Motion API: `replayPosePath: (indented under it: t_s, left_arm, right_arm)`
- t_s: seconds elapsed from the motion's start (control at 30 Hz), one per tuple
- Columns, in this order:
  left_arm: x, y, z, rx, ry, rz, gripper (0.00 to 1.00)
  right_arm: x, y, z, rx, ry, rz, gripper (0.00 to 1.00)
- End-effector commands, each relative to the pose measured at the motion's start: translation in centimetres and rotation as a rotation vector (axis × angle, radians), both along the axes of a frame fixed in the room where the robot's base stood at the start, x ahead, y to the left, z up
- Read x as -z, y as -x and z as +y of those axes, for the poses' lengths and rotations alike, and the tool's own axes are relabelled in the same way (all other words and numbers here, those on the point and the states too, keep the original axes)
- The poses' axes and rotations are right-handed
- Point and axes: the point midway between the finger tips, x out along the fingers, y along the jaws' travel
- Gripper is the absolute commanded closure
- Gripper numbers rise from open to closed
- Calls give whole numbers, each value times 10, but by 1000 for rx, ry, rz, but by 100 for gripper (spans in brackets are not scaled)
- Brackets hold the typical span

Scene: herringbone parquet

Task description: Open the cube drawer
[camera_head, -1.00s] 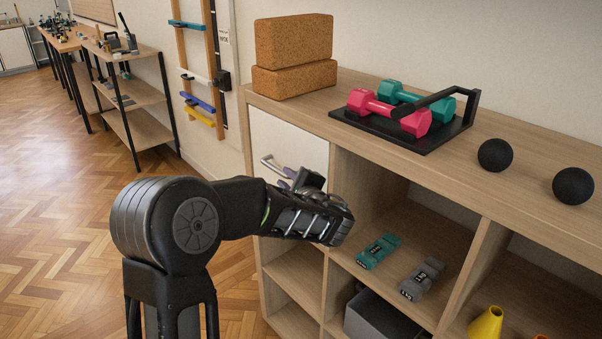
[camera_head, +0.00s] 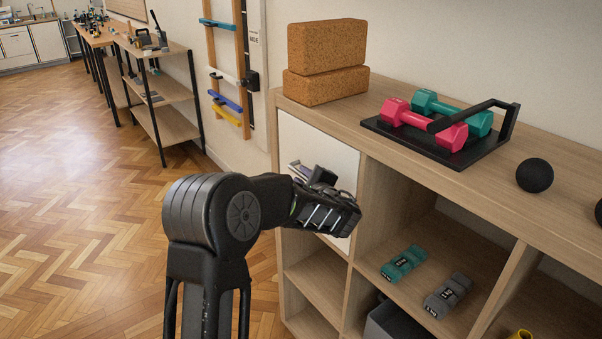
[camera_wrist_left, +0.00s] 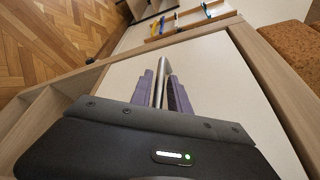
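The cube drawer has a plain white front (camera_head: 335,153) at the left end of the wooden shelf unit, just under its top. The front looks flush with the unit. It fills much of the left wrist view (camera_wrist_left: 215,90). Its metal bar handle (camera_wrist_left: 161,72) stands between the two purple fingers of my left gripper (camera_wrist_left: 165,88), which are close on both sides of it. My left gripper also shows in the head view (camera_head: 298,168), against the drawer front, where it hides the handle. My right gripper is in neither view.
On the unit's top are cork blocks (camera_head: 325,60), a black tray (camera_head: 480,150) with pink and teal dumbbells, and a black ball (camera_head: 534,175). Small weights (camera_head: 404,263) lie on the shelf right of the drawer. Open parquet (camera_head: 90,220) lies to the left.

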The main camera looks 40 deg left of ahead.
Motion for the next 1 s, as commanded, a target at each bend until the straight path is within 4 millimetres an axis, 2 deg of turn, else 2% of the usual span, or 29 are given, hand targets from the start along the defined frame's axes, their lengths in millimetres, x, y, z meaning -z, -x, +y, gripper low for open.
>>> replayPosePath:
  t_s: [0.2,0.47,0.73,1.0]
  left_arm:
    - [4,-11,15,0,0,0,78]
    - [4,-11,16,0,0,0,78]
    - [4,-11,15,0,0,0,100]
    - [4,-11,15,0,0,0,100]
  right_arm:
    - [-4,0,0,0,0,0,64]
    - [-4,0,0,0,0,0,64]
    - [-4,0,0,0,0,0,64]
    - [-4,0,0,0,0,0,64]
